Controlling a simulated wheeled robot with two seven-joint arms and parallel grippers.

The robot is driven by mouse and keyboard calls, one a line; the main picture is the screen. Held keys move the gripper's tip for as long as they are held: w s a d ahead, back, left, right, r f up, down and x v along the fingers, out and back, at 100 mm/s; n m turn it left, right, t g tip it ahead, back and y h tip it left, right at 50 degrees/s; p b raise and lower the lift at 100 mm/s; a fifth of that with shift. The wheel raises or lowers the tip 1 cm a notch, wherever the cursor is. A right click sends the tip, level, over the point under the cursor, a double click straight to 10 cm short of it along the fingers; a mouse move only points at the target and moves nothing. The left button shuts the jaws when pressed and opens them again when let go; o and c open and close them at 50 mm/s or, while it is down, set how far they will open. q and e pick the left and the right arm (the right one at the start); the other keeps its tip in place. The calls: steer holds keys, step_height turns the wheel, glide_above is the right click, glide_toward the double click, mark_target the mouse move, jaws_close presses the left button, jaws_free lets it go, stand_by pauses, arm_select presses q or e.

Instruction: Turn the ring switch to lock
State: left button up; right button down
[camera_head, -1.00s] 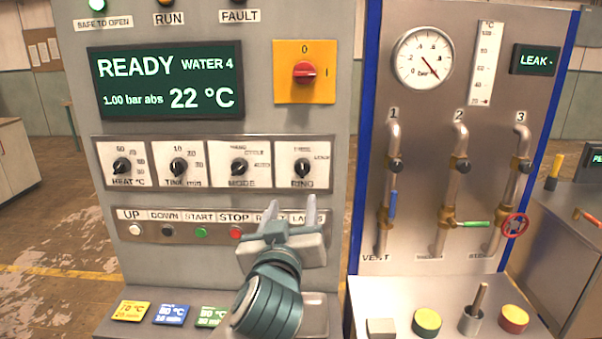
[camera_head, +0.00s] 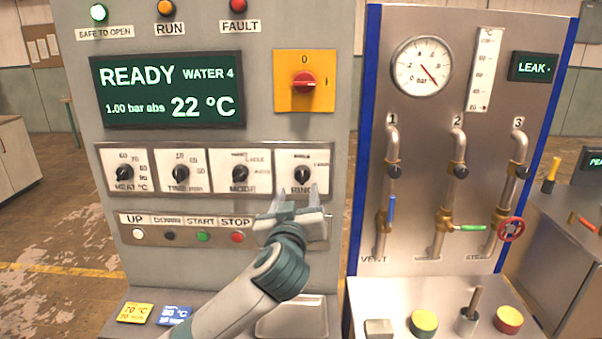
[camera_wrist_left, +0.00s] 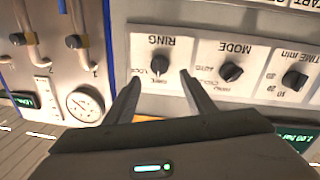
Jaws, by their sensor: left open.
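The ring switch (camera_head: 303,174) is a small black knob on a white plate marked RING, at the right end of the knob row. Its pointer seems to point up, away from the LOCK mark at the upper right, though the marks are small. My left gripper (camera_head: 298,190) is open just below and in front of the knob. In the left wrist view the picture is upside down; the ring switch (camera_wrist_left: 159,66) shows ahead, between the two open fingers (camera_wrist_left: 160,90) and not visibly touched. My right gripper is not in view.
The mode knob (camera_head: 239,173) sits left of the ring switch, with the time (camera_head: 181,173) and heat (camera_head: 123,173) knobs beyond. A push-button row (camera_head: 190,236) lies below. A yellow main switch (camera_head: 305,81) is above. The valve panel (camera_head: 425,200) stands to the right.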

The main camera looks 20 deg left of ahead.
mark_target(302, 178)
arm_select(q)
steer(key=p+x, duration=0.2)
steer(key=x, duration=0.4)
steer(key=shift+w+r+p, duration=0.15)
steer(key=shift+w+p, duration=0.15)
steer(key=shift+p, duration=0.05)
steer(key=shift+w+a, duration=0.15)
steer(key=shift+w, duration=0.5)
steer(key=c, duration=1)
